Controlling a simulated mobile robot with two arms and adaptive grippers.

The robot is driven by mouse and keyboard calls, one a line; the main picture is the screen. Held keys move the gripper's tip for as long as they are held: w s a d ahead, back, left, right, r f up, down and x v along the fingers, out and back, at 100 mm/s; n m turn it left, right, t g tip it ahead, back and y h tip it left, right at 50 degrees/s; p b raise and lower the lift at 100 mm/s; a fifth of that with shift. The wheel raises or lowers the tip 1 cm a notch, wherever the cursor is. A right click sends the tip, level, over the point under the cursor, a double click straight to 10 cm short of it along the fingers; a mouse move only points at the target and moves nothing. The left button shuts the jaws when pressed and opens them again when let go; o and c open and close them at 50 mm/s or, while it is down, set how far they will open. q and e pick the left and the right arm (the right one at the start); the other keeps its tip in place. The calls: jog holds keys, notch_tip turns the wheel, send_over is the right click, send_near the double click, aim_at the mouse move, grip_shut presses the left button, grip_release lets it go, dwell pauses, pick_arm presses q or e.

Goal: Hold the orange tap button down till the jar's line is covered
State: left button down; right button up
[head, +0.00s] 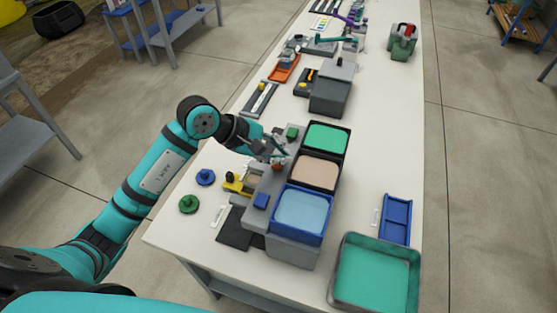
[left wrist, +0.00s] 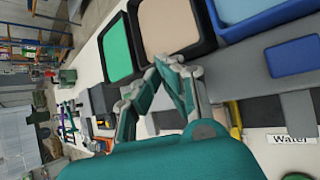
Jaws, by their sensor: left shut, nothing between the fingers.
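The orange tap button (head: 278,167) is a small orange-red piece on the grey tap block, beside the beige-filled tank (head: 315,172). My left gripper (head: 281,154) is shut and empty, with its fingertips right at the button. I cannot tell whether they touch or press it. In the left wrist view the closed fingertips (left wrist: 163,66) show in front of the beige tank's edge, and the button is hidden. I cannot clearly make out the jar or its line; the arm and tap block crowd that area. My right gripper is not in view.
A green-filled tank (head: 327,136) and a blue-filled tank (head: 302,209) flank the beige one. A blue button (head: 261,201) and a green button (head: 292,132) sit close by. A yellow piece (head: 236,184) stands left of the block. A large green-filled tray (head: 375,277) is at front right.

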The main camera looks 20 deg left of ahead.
pick_arm(q)
jog(key=shift+r+p, duration=1.25)
jog(key=shift+r, duration=1.3)
jog(key=shift+a+f, duration=0.1)
